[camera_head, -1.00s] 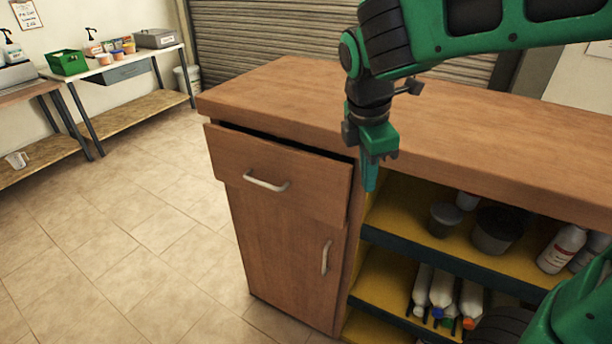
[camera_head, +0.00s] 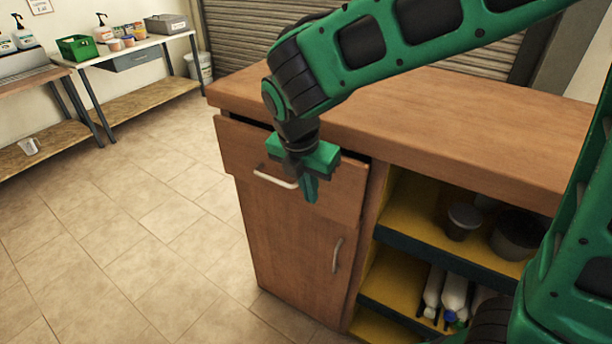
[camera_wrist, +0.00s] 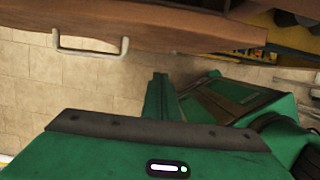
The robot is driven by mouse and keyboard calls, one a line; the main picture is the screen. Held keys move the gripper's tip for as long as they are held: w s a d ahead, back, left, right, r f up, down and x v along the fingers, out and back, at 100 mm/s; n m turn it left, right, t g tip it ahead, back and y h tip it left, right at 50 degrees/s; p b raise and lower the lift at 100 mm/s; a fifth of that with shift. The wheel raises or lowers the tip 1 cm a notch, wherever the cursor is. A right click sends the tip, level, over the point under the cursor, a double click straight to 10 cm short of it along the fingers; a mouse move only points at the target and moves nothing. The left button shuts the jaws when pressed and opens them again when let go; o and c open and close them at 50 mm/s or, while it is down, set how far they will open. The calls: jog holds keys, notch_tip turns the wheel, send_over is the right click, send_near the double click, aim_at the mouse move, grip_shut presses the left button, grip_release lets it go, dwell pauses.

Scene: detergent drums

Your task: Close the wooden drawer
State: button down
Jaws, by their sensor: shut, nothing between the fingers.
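The wooden drawer (camera_head: 235,150) is at the top of the brown cabinet and stands slightly open, with a dark gap under the countertop. Its pale bar handle (camera_head: 276,177) is on the front. My gripper (camera_head: 311,190) points down in front of the drawer's right half, just right of the handle. Its fingers are shut and empty. In the wrist view, the drawer front (camera_wrist: 190,35) and handle (camera_wrist: 90,48) lie across the top, apart from the fingers (camera_wrist: 159,95). My arm hides part of the drawer's top edge.
A cabinet door (camera_head: 290,240) with its own handle is below the drawer. Yellow shelves (camera_head: 400,210) with tubs and bottles are open at the right. The countertop (camera_head: 450,120) is above. Tiled floor (camera_head: 130,240) is clear at the left.

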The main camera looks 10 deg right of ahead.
jog(key=w+d, duration=0.1)
jog(key=w+d+f, duration=0.2)
jog(key=shift+w, duration=0.25)
dwell(0.4)
